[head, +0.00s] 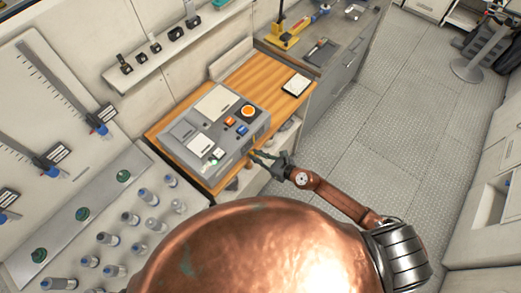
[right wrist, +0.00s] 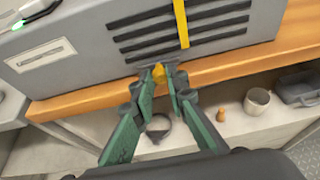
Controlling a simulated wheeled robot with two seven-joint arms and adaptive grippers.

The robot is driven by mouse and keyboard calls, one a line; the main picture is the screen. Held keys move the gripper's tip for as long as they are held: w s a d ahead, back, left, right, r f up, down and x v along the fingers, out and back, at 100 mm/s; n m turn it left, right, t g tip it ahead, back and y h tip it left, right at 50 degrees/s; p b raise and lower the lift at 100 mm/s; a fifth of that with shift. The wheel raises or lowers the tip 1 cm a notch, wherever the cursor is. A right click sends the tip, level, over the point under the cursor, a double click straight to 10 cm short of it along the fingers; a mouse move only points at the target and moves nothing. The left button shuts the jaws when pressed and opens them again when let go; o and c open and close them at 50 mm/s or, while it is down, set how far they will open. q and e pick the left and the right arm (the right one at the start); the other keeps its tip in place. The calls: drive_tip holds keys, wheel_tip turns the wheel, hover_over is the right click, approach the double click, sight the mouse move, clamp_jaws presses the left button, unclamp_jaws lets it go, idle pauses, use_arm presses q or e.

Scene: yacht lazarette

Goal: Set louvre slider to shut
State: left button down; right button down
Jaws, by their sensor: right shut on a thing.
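A grey control box (head: 215,135) sits on a wooden bench top. In the right wrist view its side (right wrist: 70,50) has dark louvre slots (right wrist: 185,35) crossed by an upright yellow strip (right wrist: 181,22). A small yellow knob (right wrist: 158,73), which looks like the louvre slider's grip, sits at the lower left end of the slots. My right gripper (head: 258,156) is at that side of the box. Its green fingers (right wrist: 163,75) are shut on the yellow knob and hide part of it. My left gripper is not in view.
The wooden bench edge (right wrist: 90,98) runs just below the slots. A shelf under it holds a cup (right wrist: 257,101) and a grey tray (right wrist: 298,88). Bottles (head: 130,218) stand in a rack at left. The floor (head: 370,130) to the right is clear.

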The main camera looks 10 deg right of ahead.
drive_tip(key=c, duration=1.9)
unclamp_jaws()
drive_tip(key=v, duration=1.2)
drive_tip(key=shift+f, duration=0.1)
